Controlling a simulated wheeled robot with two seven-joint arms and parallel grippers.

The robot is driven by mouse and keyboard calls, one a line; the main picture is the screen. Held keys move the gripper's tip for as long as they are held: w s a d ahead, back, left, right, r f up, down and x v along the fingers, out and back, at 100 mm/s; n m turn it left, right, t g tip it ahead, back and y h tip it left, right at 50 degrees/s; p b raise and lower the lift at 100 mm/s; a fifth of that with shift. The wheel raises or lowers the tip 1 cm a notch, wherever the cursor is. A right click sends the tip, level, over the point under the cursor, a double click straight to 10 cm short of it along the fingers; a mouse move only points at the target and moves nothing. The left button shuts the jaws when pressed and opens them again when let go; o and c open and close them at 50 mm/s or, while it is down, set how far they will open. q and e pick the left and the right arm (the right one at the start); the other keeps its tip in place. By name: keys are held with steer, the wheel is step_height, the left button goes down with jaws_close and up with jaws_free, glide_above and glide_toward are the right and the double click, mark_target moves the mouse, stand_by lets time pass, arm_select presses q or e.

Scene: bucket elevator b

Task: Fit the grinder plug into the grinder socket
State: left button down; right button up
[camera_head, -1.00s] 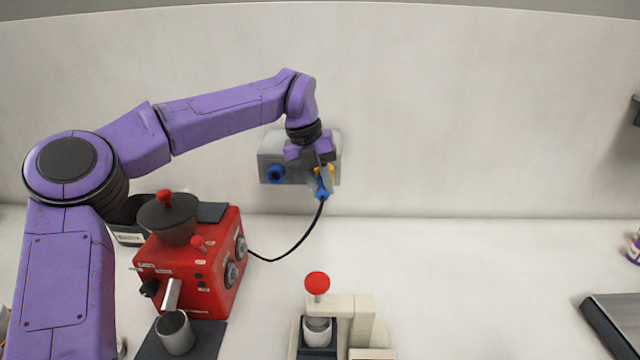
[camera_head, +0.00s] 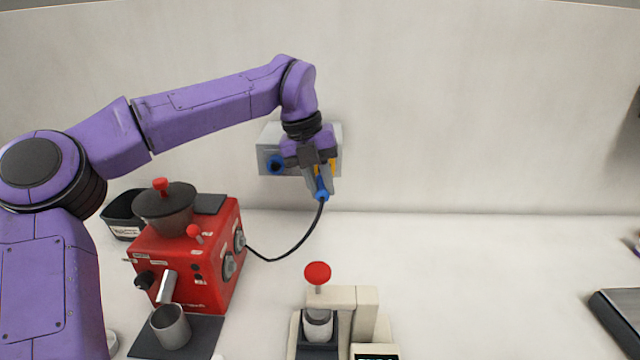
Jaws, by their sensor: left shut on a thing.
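The blue grinder plug (camera_head: 321,194) hangs at the end of a black cord that runs to the red grinder (camera_head: 205,262). My left gripper (camera_head: 319,187) is shut on the plug, pointing down in front of the grey socket box (camera_head: 268,137) on the back wall. The box shows a blue round socket (camera_head: 276,164) at its left and a yellow part (camera_head: 331,166) at its right, partly hidden behind my gripper. I cannot tell whether the plug touches the box. My right gripper is not in view.
A metal cup (camera_head: 171,328) stands on a dark mat before the grinder. A cream press with a red knob (camera_head: 317,273) stands at the front middle. A black bin (camera_head: 122,212) is behind the grinder. The counter at right is mostly clear.

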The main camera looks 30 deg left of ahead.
mark_target(319, 196)
arm_select(q)
steer(key=shift+s+d, duration=0.1)
steer(key=shift+s, duration=0.15)
steer(key=shift+s+d+f+b, duration=0.15)
steer(key=shift+s+b, duration=0.1)
steer(key=shift+b, duration=0.2)
steer(key=shift+s+d+b, duration=0.35)
steer(key=shift+s+b, duration=0.3)
steer(key=shift+s, duration=0.1)
steer(key=shift+s+d+b, duration=0.35)
steer(key=shift+s+b, duration=0.1)
steer(key=shift+s, duration=0.35)
steer(key=shift+r, duration=0.2)
